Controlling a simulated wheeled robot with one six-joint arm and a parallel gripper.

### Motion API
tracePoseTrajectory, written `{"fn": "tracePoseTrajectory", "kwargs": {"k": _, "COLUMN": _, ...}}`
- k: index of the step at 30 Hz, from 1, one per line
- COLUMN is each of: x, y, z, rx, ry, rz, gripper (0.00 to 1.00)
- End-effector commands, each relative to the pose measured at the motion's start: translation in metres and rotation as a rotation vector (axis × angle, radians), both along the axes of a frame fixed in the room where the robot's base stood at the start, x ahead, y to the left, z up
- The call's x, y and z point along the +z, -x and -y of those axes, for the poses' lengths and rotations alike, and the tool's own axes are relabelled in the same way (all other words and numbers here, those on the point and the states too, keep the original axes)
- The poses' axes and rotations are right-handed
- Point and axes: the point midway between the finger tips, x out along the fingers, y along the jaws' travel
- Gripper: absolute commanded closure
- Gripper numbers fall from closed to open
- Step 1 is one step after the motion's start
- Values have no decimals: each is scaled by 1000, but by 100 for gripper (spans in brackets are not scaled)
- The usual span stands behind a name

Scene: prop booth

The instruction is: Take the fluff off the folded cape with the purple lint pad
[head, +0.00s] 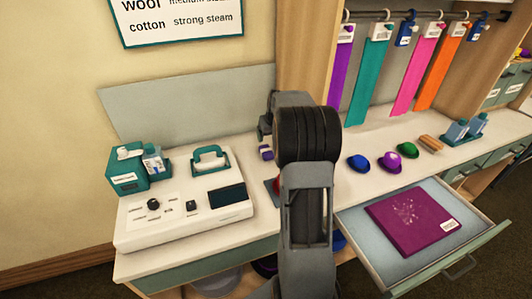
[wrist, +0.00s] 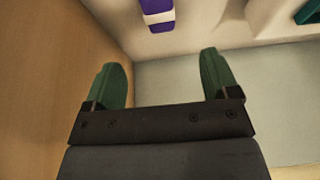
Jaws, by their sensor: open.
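The purple lint pad (head: 266,153), with a pale band round it, lies on the counter by the back panel, just left of my arm. In the wrist view the pad (wrist: 158,15) is at the top edge, cut off by the frame. My gripper (wrist: 160,62) is open and empty, its two green fingers apart, with the pad beyond their tips and not touching. In the head view my arm mostly hides the gripper. The folded magenta cape (head: 395,226) lies in the open drawer (head: 372,253), with pale fluff (head: 408,211) on top and a white tag at its right.
A white steam unit (head: 180,225) with a teal-handled iron (head: 210,159) and a teal caddy (head: 125,170) fill the left counter. Coloured strips (head: 375,80) hang behind. A wooden side panel (wrist: 45,90) is close by my gripper.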

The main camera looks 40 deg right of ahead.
Motion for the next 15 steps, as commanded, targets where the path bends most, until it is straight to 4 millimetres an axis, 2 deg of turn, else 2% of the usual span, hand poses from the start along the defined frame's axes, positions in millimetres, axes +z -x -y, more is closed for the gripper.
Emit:
{"fn": "tracePoseTrajectory", "kwargs": {"k": 3, "x": -23, "y": -9, "z": 4, "rx": -1, "ry": -2, "rz": -4, "gripper": 19}}
{"fn": "tracePoseTrajectory", "kwargs": {"k": 9, "x": -53, "y": -21, "z": 7, "rx": 0, "ry": -2, "rz": -3, "gripper": 19}}
{"fn": "tracePoseTrajectory", "kwargs": {"k": 15, "x": -69, "y": -29, "z": 8, "rx": 1, "ry": 0, "rz": 0, "gripper": 19}}
